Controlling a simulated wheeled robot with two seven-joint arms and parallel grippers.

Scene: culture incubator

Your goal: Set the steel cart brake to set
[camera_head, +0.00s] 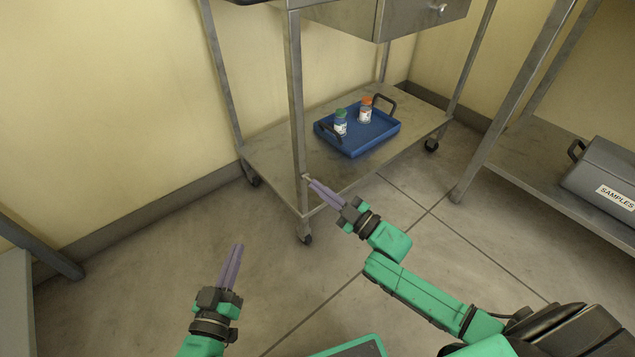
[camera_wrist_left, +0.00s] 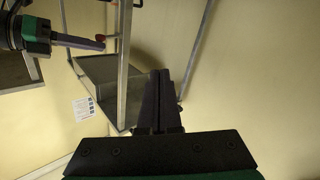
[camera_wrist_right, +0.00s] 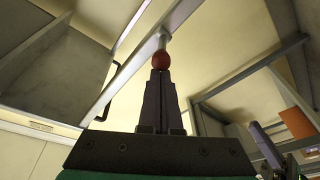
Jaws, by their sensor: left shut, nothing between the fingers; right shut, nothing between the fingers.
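The steel cart (camera_head: 297,110) stands against the wall, with a front corner post and a lower shelf. A red knob (camera_wrist_right: 161,60) on a short metal stub sticks out from the post in the right wrist view. It also shows in the left wrist view (camera_wrist_left: 100,38). My right gripper (camera_head: 312,183) is shut and empty, its fingertips right at the knob; I cannot tell whether they touch it. In the head view the fingertips hide most of the knob. My left gripper (camera_head: 238,247) is shut and empty over the floor, left of the cart and apart from it.
A blue tray (camera_head: 352,150) with two small bottles, one green-capped (camera_head: 340,122) and one orange-capped (camera_head: 366,110), sits on the cart's lower shelf. A grey box labelled SAMPLES (camera_head: 600,180) rests on another rack's shelf at right. Floor in front is clear.

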